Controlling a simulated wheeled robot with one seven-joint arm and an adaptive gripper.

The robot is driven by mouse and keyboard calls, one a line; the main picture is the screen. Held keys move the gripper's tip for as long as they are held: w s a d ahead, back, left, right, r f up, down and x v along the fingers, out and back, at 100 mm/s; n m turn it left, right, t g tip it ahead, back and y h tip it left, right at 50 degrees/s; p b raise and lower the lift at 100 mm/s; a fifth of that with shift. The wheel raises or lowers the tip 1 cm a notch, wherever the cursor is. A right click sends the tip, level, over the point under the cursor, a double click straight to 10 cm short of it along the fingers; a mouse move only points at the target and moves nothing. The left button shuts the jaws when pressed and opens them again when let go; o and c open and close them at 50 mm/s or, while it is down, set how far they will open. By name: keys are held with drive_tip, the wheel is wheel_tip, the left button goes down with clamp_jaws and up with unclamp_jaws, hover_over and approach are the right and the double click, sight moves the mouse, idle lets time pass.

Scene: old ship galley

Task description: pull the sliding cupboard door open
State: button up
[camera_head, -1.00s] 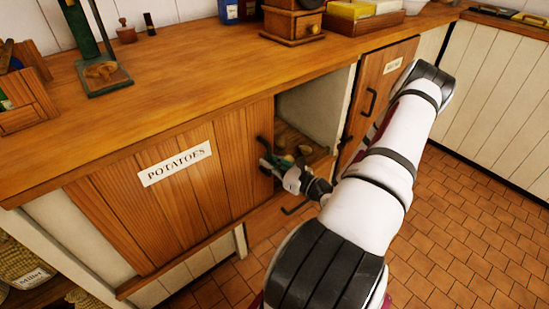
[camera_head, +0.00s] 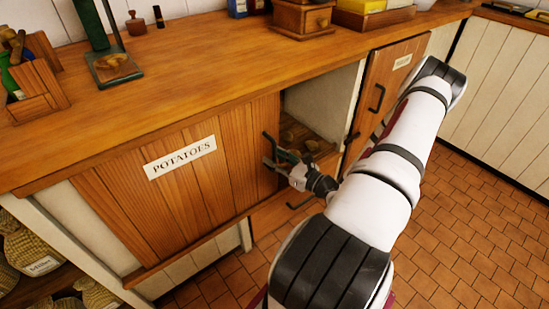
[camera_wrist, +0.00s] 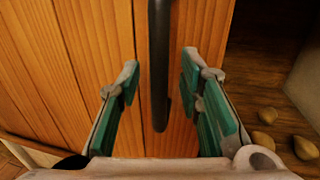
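The sliding cupboard door (camera_head: 215,185) is brown planked wood with a "POTATOES" label. To its right is an open gap into the cupboard, with pale potatoes (camera_wrist: 305,148) on the shelf inside. A dark upright bar handle (camera_wrist: 160,60) is on the door near its right edge. My gripper (camera_head: 271,151) is at this handle. In the wrist view, my gripper (camera_wrist: 160,72) is open, its green-padded fingers on either side of the handle, with visible gaps on both sides. The upper end of the handle is out of the wrist view.
The wooden counter (camera_head: 170,100) overhangs the cupboard. A second door (camera_head: 383,95) with a dark handle stands right of the gap, close to my arm. Sacks (camera_head: 35,250) sit on a low shelf at the lower left. The tiled floor (camera_head: 470,230) at right is clear.

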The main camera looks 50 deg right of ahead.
drive_tip(key=s, duration=1.1)
drive_tip(key=shift+s+a, duration=0.25)
drive_tip(key=shift+s, duration=0.05)
